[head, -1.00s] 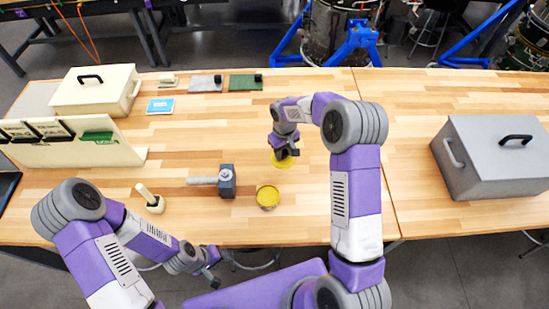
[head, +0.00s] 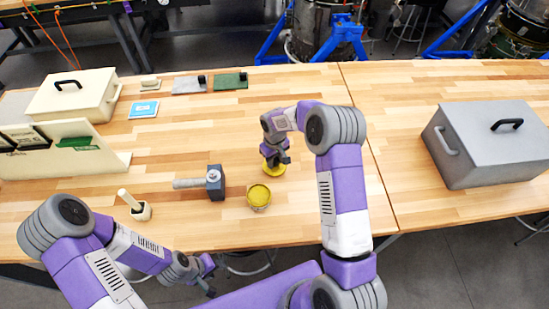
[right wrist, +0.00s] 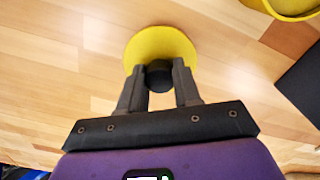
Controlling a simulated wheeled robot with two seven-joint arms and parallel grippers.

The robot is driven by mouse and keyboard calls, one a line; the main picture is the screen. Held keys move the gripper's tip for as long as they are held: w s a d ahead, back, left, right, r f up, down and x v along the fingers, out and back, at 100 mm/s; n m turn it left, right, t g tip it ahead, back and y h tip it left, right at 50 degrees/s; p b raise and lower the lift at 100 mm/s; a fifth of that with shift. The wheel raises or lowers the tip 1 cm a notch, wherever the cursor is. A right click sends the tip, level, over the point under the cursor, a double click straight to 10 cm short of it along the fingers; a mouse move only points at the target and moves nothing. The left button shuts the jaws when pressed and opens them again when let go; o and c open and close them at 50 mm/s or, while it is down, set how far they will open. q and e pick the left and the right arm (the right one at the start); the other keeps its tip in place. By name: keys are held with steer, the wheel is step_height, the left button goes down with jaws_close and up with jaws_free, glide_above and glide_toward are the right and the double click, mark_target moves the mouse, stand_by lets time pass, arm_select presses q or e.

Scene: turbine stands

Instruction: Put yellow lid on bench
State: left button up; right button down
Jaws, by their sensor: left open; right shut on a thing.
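The yellow lid (head: 275,172) is a round disc with a black knob (right wrist: 159,75). It is at or just above the wooden bench (head: 300,220), behind and slightly right of the yellow-filled can (head: 259,197); I cannot tell whether it touches the wood. My right gripper (head: 275,158) points down and is shut on the knob, with its fingers on either side in the right wrist view (right wrist: 160,80). The lid's disc also shows there (right wrist: 160,43). My left gripper (head: 211,280) is open and empty, off the bench's front edge.
A hammer (head: 215,183) lies left of the can. A cream box (head: 70,98) and an upright panel (head: 40,158) are at left. A grey box (head: 488,147) is at right. The wood behind the lid is clear.

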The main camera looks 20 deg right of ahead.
mark_target(275, 160)
steer(key=shift+f+b, duration=0.35)
steer(key=shift+f, duration=0.15)
stand_by(0.3)
steer(key=c, duration=0.5)
jaws_free()
steer(key=shift+c, duration=0.2)
steer(key=shift+r, duration=0.15)
steer(key=shift+r+p, duration=2.05)
steer(key=shift+r, duration=1.4)
steer(key=shift+f, duration=0.15)
